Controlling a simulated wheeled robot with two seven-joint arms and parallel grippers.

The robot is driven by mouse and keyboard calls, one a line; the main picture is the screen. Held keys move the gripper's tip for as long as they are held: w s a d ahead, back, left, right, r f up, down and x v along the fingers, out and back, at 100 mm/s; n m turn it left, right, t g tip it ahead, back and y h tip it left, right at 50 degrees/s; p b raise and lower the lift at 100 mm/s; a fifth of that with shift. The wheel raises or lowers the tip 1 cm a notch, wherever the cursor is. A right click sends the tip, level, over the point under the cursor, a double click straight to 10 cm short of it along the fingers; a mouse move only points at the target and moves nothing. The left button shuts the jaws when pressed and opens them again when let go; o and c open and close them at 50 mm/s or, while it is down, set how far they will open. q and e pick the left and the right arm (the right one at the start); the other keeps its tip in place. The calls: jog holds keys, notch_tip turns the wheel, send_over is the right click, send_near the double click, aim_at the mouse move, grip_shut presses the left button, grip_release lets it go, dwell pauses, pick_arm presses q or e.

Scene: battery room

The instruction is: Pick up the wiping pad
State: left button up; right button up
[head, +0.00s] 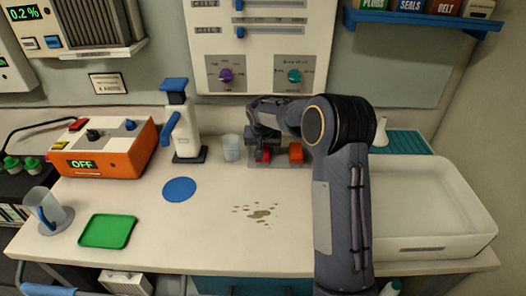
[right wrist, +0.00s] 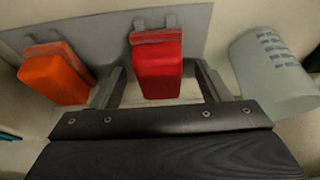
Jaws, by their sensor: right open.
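A red block (right wrist: 156,70) and an orange block (right wrist: 54,75) stand side by side on a grey holder (right wrist: 200,25) in the right wrist view. In the head view the red block (head: 263,155) and orange block (head: 296,152) are at the back of the table. Either may be a wiping pad; I cannot tell which. My right gripper (right wrist: 160,82) is open, with one finger on each side of the red block. Gaps show between the fingers and the block. My left gripper is not in view.
A translucent cup (head: 231,147) stands just left of the holder, close to my right gripper. A white-and-blue dispenser (head: 186,135) is farther left. A brown stain (head: 262,213) marks the tabletop. A white basin (head: 440,235) is at right. The front middle is clear.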

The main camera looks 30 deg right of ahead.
jog(key=c, duration=1.1)
jog(key=shift+r, duration=0.6)
notch_tip(320, 180, up, 2)
jog(key=shift+r, duration=0.2)
jog(key=s+a+r, duration=0.1)
jog(key=s+r, duration=0.2)
jog(key=s, duration=0.1)
jog(key=s+a+r+b, duration=0.1)
jog(key=s+a+r, duration=0.1)
jog(key=s, duration=0.3)
jog(key=s+a+r+b, duration=0.1)
jog(key=s+r, duration=0.3)
jog(key=shift+s+a+r, duration=0.2)
